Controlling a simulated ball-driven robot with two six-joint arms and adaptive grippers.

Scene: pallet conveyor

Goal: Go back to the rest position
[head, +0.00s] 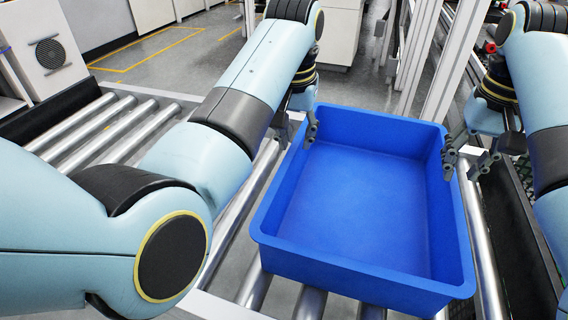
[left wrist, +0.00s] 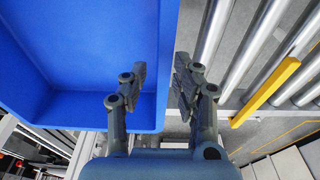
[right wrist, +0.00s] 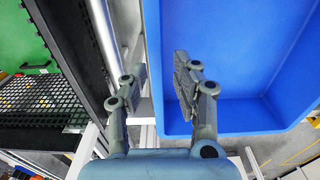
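An empty blue bin (head: 350,255) sits on the conveyor rollers in the middle of the head view. My left gripper (head: 297,130) is open at the bin's left wall, one finger over the inner side and one outside. The left wrist view shows the bin's rim between the spread fingers (left wrist: 155,88). My right gripper (head: 466,160) is open at the right wall, one finger on the inner side and the other outside. In the right wrist view the rim runs between its parted fingers (right wrist: 157,88). Whether any finger touches the wall cannot be told.
Metal rollers (head: 110,135) extend to the left of the bin. Metal frame posts (head: 425,60) rise behind it. A dark belt strip (right wrist: 75,40) and a black mesh (right wrist: 40,105) lie past the right side.

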